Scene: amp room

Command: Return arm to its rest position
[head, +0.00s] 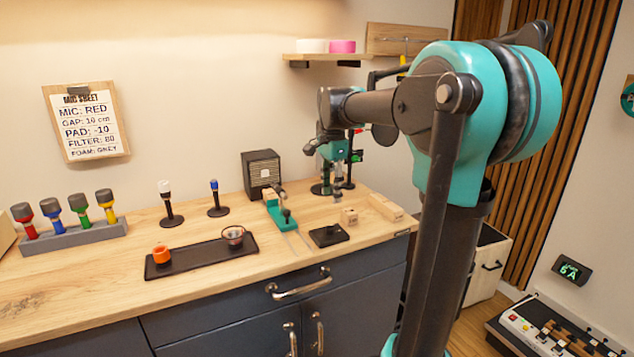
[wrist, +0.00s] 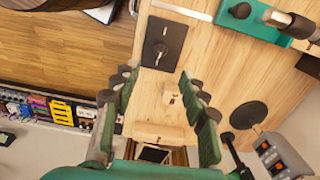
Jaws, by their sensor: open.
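My gripper (head: 338,190) hangs over the right part of the wooden counter (head: 60,290), pointing down at the end of my outstretched teal and black arm. In the wrist view its two green and black fingers (wrist: 157,76) are spread wide with nothing held. The clearance between fingertips and counter is hard to judge.
A black plate (head: 328,235) and a green fixture (head: 274,208) lie left of the gripper. A dark stand (head: 322,188) and a small speaker (head: 262,172) stand behind. A black tray (head: 200,257), two upright stands and a rack of microphones (head: 75,234) are farther left. A shelf (head: 325,57) hangs above.

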